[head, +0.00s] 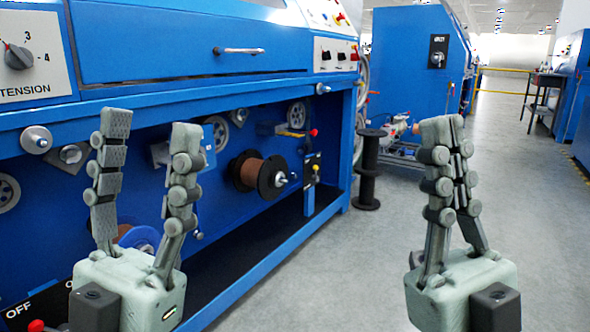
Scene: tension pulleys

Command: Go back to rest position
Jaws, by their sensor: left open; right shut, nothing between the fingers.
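My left gripper (150,130) stands upright at the lower left in the head view, its two fingers spread apart and pointing up, with nothing between them. It is in front of the blue machine (190,95) and hides part of its lower bay. My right gripper (443,122) stands upright right of the middle, its fingers closed together at the tips and holding nothing. It is in front of the open floor. Both grippers appear apart from the machine.
The machine's lower bay holds a spool of brown wire (250,172) and several pulleys. A tension dial (18,57) is at the upper left. A black empty spool (368,170) stands on the floor beside the machine. The grey floor (545,200) at the right is clear.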

